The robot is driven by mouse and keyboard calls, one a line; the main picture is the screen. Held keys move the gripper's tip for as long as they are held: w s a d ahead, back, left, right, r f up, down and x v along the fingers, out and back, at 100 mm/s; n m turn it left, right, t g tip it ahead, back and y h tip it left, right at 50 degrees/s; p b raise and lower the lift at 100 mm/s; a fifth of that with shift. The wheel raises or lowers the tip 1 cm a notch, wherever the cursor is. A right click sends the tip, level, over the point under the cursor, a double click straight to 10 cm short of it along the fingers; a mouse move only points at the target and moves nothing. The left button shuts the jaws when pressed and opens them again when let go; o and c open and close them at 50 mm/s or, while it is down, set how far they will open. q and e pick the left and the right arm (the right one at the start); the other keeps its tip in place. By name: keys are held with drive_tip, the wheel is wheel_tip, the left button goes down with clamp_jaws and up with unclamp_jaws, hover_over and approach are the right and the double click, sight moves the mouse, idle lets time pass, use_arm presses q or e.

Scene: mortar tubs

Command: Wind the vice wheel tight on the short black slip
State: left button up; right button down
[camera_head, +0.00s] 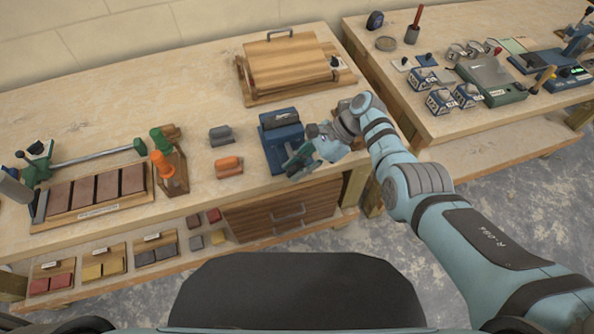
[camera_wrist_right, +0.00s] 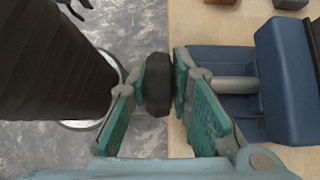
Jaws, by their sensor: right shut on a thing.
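The blue vice (camera_head: 283,145) stands at the front edge of the bench in the head view. A dark slip (camera_head: 281,117) lies at its top, between the jaws as far as I can tell; its exact seating is too small to judge. In the right wrist view the vice body (camera_wrist_right: 284,80) is at the right, with a grey screw rod (camera_wrist_right: 234,84) running to the dark round wheel (camera_wrist_right: 158,88). My right gripper (camera_head: 303,160) is shut on the wheel, one green finger on each side. My left gripper does not show clearly in either view.
A grey block (camera_head: 221,135) and an orange block (camera_head: 228,166) lie left of the vice. Orange- and green-handled tools (camera_head: 168,165) stand further left. A wooden board (camera_head: 287,65) lies behind. A second bench (camera_head: 470,118) with several boxes is at the right.

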sight(305, 166)
drive_tip(key=b, duration=0.1)
drive_tip(key=y+b, duration=0.1)
drive_tip(key=shift+d+f+g+y+b, duration=0.1)
drive_tip(key=shift+f+g+y+b, duration=0.2)
drive_tip(key=shift+r+y+b, duration=0.15)
drive_tip(key=shift+y+b, duration=0.25)
drive_tip(key=shift+b, duration=0.15)
drive_tip(key=c, duration=1.5)
unclamp_jaws()
drive_tip(key=shift+r, duration=0.1)
drive_tip(key=shift+o, duration=0.2)
drive_tip(key=shift+s, duration=0.1)
drive_tip(key=shift+d+r, duration=0.2)
drive_tip(key=shift+d, duration=0.1)
drive_tip(key=v, duration=0.7)
drive_tip(key=shift+f, duration=0.1)
